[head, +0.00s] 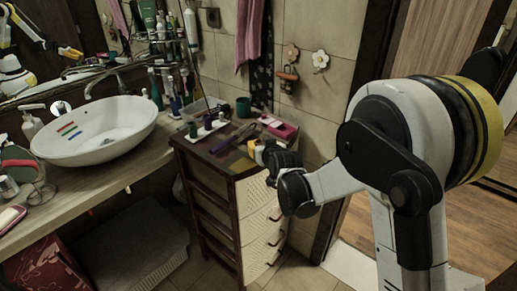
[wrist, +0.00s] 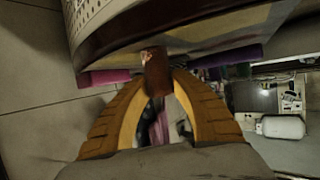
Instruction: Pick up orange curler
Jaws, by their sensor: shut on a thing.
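The orange curler (wrist: 155,76), a small brownish-orange piece, sits between my fingertips in the wrist view. My gripper (wrist: 157,80) has its two yellow ribbed fingers closed on it from both sides. In the head view my gripper (head: 257,152) is at the front right edge of the cabinet top. The curler cannot be made out there, as the gripper is small and dark around it. In the wrist view the curler is close to the cabinet edge; I cannot tell whether it touches the top.
The wooden cabinet (head: 262,219) has pale woven drawers. Its top holds a pink box (head: 283,130), a purple rod-like item (head: 231,138) and a tray of small bottles. A green cup (head: 243,107) stands behind. A white basin (head: 97,131) is on the left counter.

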